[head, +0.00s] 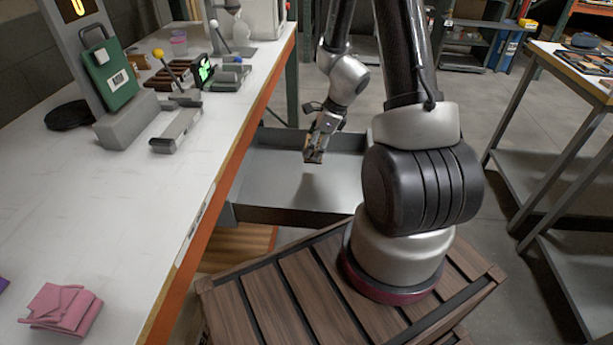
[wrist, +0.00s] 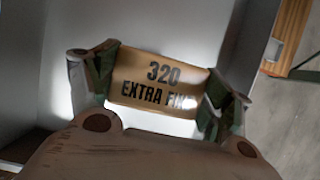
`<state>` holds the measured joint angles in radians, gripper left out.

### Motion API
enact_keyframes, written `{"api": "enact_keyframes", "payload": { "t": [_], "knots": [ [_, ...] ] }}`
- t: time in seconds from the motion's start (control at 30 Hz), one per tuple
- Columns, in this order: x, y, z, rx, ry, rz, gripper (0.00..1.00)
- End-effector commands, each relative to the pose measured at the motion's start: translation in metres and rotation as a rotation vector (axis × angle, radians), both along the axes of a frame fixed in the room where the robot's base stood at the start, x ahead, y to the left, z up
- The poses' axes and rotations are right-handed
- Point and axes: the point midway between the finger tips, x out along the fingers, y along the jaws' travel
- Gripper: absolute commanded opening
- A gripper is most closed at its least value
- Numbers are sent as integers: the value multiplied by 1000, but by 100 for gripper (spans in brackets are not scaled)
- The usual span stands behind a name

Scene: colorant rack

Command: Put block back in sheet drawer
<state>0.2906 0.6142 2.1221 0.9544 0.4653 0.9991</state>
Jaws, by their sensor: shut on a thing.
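The block is tan, with "320" and "EXTRA FI..." printed on it in dark letters; it fills the middle of the wrist view (wrist: 150,92). My gripper (wrist: 157,88) is shut on it, with one finger at each end of the block. In the head view my gripper (head: 315,150) points down over the open grey sheet drawer (head: 275,190), which sticks out from under the workbench. The block is small and hard to make out there. The drawer floor that shows is bare, with a dark shadow below the gripper. The exact height above the floor cannot be told.
The white workbench (head: 100,190) with an orange edge runs along the left. It carries a pink folded cloth (head: 62,308), a green case (head: 110,75) and several tools. Another table (head: 560,75) stands at the right. The drawer's walls rise around the space under my gripper.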

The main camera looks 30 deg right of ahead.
Motion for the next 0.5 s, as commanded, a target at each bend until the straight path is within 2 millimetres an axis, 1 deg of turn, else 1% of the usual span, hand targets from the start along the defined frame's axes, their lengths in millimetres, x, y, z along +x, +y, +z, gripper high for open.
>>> {"api": "enact_keyframes", "payload": {
  "t": [0.03,0.1,0.2,0.33,0.5],
  "knots": [
    [-1,0,-12,2,6,-6,54],
    [-1,0,-26,2,5,-5,54],
    [-1,0,-40,0,4,-2,54],
    [0,0,-53,0,2,0,54],
    [0,0,-80,1,3,0,54]
  ]
}}
